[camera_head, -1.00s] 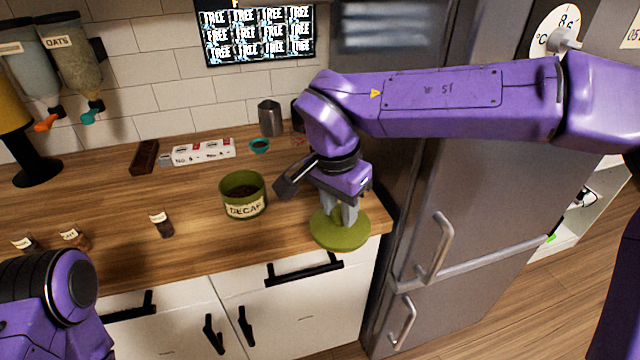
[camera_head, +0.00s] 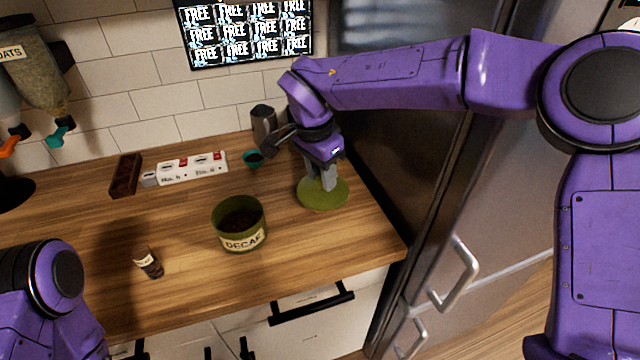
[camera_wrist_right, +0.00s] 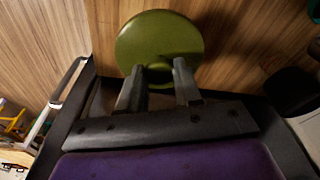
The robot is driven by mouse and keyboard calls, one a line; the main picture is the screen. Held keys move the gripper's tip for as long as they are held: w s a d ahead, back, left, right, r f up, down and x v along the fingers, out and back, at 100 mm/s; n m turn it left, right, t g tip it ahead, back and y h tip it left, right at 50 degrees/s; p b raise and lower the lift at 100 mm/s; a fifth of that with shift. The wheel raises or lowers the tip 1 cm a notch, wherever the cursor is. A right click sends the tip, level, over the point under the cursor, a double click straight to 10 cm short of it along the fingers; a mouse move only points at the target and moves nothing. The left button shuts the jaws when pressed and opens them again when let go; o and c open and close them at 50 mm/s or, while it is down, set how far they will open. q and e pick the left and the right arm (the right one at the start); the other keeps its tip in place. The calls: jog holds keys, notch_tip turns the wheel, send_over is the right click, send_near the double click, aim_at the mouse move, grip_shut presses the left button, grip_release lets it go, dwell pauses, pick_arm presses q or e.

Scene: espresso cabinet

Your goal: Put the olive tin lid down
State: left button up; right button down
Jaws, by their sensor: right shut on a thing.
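The olive tin lid (camera_head: 318,199) is a flat round green disc at the right part of the wooden counter. My right gripper (camera_head: 324,184) is shut on the top of the lid, with its fingers pointing down. The lid (camera_wrist_right: 158,40) also shows in the right wrist view, in front of the two fingers of my right gripper (camera_wrist_right: 160,80). It looks level and close to the counter; I cannot tell whether it touches. The olive tin (camera_head: 239,224), labelled DECAF, stands open to the left of the lid with dark contents. My left gripper is not in view; only my left arm shows.
A small teal cup (camera_head: 252,160), a white power strip (camera_head: 190,168), a dark brown block (camera_head: 125,176) and a metal pitcher (camera_head: 264,122) stand toward the back. A small labelled jar (camera_head: 148,264) is at front left. The fridge (camera_head: 400,150) is close on the right.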

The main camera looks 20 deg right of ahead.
aim_at(321, 189)
jog(key=w+f, duration=0.2)
jog(key=w+d+f+p, duration=0.1)
jog(key=w+f, duration=0.1)
jog(key=f, duration=0.1)
jog(key=shift+w+d+f, duration=0.2)
jog(key=shift+w, duration=0.05)
jog(key=shift+w+d+f, duration=0.1)
jog(key=shift+w+f, duration=0.05)
jog(key=shift+f, duration=0.85)
jog(key=shift+w+f, duration=0.1)
jog(key=shift+f, duration=0.85)
jog(key=c, duration=0.8)
grip_release()
jog(key=shift+f, duration=0.1)
jog(key=r, duration=0.4)
jog(key=a+r, duration=0.1)
jog(key=r, duration=0.7)
jog(key=shift+s+a+r+b, duration=0.15)
jog(key=shift+s+a+b, duration=0.2)
jog(key=shift+s, duration=0.05)
